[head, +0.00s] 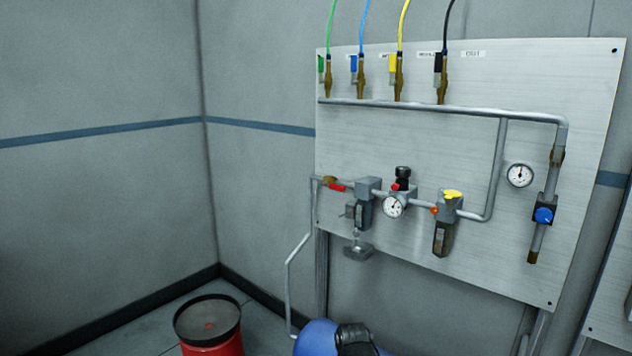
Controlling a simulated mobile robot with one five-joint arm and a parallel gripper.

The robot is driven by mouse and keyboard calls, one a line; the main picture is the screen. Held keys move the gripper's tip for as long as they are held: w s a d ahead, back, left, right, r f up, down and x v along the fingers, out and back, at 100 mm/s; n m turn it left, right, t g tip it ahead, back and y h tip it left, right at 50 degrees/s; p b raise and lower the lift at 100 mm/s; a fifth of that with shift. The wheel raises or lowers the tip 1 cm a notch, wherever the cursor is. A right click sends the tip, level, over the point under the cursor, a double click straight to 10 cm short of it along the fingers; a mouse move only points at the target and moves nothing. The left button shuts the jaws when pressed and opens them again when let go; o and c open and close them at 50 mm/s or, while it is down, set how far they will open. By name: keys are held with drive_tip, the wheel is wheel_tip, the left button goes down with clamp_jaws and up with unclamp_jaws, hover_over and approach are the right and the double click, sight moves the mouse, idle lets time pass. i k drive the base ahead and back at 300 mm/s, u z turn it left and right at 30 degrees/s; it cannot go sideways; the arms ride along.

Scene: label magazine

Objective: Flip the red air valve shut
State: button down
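The red air valve (337,187) is a small brass valve with a red lever, at the left end of the pipe on the grey panel in the head view. Its lever lies roughly along the pipe, pointing right and slightly down toward the grey filter unit (364,205). A grey pipe (288,285) bends down from the valve's left side toward the floor. My gripper is not in view, and nothing touches the valve.
The panel (470,140) also carries gauges (393,206), a yellow-topped unit (444,225), a blue knob (544,215) and several coloured hoses. Below stand a blue tank-like object (318,337) and a red bin (212,349). Floor shows at lower left.

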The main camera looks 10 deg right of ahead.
sight(332, 186)
drive_tip(key=u, duration=0.55)
drive_tip(key=i, duration=1.1)
drive_tip(key=u, duration=0.85)
drive_tip(key=k, duration=0.9)
drive_tip(key=u, duration=0.1)
drive_tip(key=i, duration=0.95)
drive_tip(key=z, duration=0.05)
